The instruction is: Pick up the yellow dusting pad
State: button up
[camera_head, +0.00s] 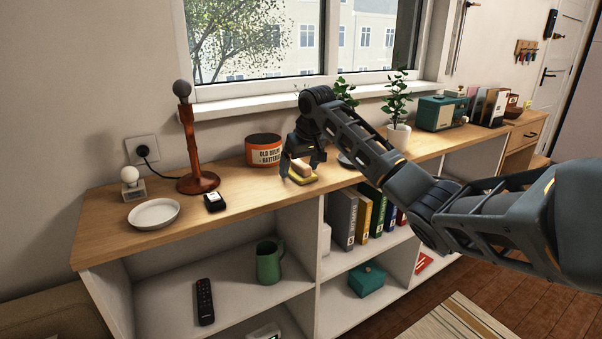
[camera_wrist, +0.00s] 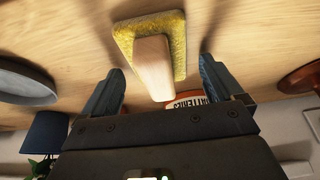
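The yellow dusting pad (camera_head: 303,179) lies on the wooden counter top, with a pale wooden block handle on its upper side. In the wrist view the yellow pad (camera_wrist: 180,32) shows at the top middle, its handle pointing toward the camera. My gripper (camera_head: 301,168) reaches down over the pad from above. In the wrist view my gripper (camera_wrist: 161,66) is open, with one finger on each side of the handle and visible gaps between. Nothing is held. The arm partly hides the counter behind it.
An orange-labelled container (camera_head: 263,151) stands just left of the pad. A grey round dish (camera_wrist: 22,82) lies on the other side. A wooden stand (camera_head: 195,150), a black gadget (camera_head: 215,202) and a white plate (camera_head: 153,213) are farther left. A potted plant (camera_head: 398,135) stands right.

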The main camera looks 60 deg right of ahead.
aim_at(299, 162)
jog(key=c, duration=1.1)
jog(key=shift+r, duration=0.1)
jog(key=shift+c, duration=0.2)
jog(key=shift+r, duration=0.6)
notch_tip(299, 162, up, 3)
jog(key=shift+w, duration=0.1)
jog(key=s+d+r, duration=0.6)
jog(key=s, duration=0.4)
jog(key=shift+r, duration=0.35)
jog(key=shift+d, duration=0.1)
jog(key=o, duration=0.5)
jog(key=c, duration=0.4)
jog(key=shift+o, duration=0.2)
jog(key=shift+f, duration=0.1)
